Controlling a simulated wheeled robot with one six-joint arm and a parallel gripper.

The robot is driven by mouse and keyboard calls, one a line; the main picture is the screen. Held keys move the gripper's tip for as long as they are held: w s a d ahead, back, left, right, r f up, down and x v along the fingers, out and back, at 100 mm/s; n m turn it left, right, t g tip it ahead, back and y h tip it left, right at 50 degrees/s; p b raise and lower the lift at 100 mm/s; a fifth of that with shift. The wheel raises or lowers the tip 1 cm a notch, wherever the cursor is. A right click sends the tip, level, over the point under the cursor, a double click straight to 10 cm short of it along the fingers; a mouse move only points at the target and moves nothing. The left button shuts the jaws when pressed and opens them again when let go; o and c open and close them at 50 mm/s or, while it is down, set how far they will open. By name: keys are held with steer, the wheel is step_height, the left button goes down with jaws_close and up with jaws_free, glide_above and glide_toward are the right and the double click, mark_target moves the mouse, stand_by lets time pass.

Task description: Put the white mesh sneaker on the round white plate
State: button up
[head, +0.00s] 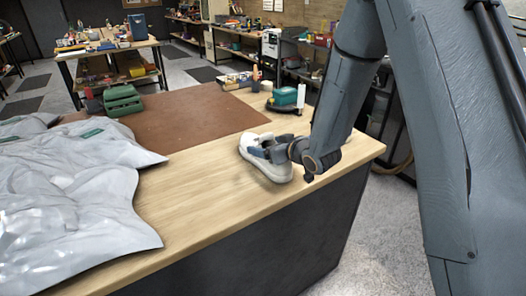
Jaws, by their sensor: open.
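The white mesh sneaker (268,170) sits on the wooden workbench (210,185), near its front right edge. It has a pale sole and a dark patch near its opening. My gripper (277,151) is at the shoe's right side, close over its opening. It is open; the fingertips are small and partly hidden against the shoe, and I cannot tell whether they touch it.
Crumpled grey plastic bags (70,200) cover the bench's left side. A brown mat (190,122) lies behind the sneaker, with a green case (122,101) at its far left. A white cylinder (301,96) stands by the teal object. Bare wood lies left of the shoe.

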steer(key=shift+w+a+f, duration=0.25)
steer(key=shift+w+a, duration=0.05)
steer(key=shift+w, duration=0.1)
steer(key=c, duration=1.5)
steer(key=shift+r, duration=0.1)
